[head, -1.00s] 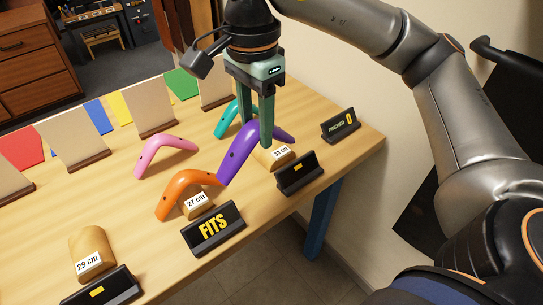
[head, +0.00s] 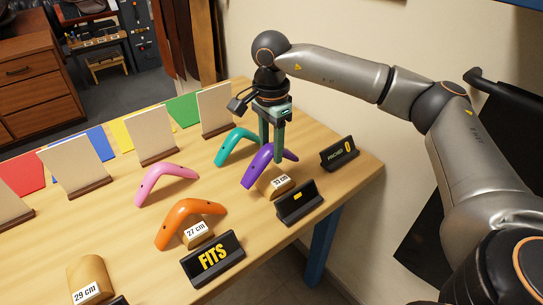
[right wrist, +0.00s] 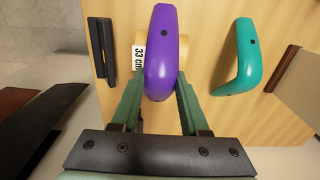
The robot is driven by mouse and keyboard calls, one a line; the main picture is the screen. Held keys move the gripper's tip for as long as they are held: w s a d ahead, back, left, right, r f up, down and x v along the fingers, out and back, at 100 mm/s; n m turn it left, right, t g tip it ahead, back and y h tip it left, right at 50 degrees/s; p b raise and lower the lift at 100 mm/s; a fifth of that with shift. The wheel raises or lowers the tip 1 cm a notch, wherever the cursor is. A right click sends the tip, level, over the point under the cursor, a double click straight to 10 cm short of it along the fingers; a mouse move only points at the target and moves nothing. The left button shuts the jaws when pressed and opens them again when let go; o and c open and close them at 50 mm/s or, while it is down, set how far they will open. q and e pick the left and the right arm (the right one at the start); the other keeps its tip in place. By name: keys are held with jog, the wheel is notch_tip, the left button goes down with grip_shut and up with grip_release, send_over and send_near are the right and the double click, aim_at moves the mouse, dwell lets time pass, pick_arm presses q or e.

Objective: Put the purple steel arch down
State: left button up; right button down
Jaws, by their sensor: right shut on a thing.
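The purple steel arch (head: 259,166) is in my right gripper (head: 271,152), whose fingers reach down around its upper part. In the right wrist view the purple arch (right wrist: 161,62) lies between the two fingers (right wrist: 158,100) and over the wooden block marked 33 cm (right wrist: 138,52). In the head view this block (head: 274,184) shows in front of and below the arch. I cannot tell whether the arch touches the block or the table. My left gripper is not in view.
The teal arch (head: 234,146) stands close to the left of the purple one. An orange arch (head: 188,211) is at the 27 cm block, behind a sign reading FITS (head: 213,259). A pink arch (head: 165,176) stands further left. A dark sign with a yellow dash (head: 299,203) fronts the 33 cm block.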

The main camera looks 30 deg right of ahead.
aim_at(272, 150)
jog(key=shift+w+d+f, duration=0.1)
jog(key=shift+f, duration=1.55)
jog(key=shift+f, duration=0.15)
jog(key=shift+c, duration=2.1)
grip_release()
notch_tip(272, 150, up, 12)
jog(key=shift+r, duration=0.15)
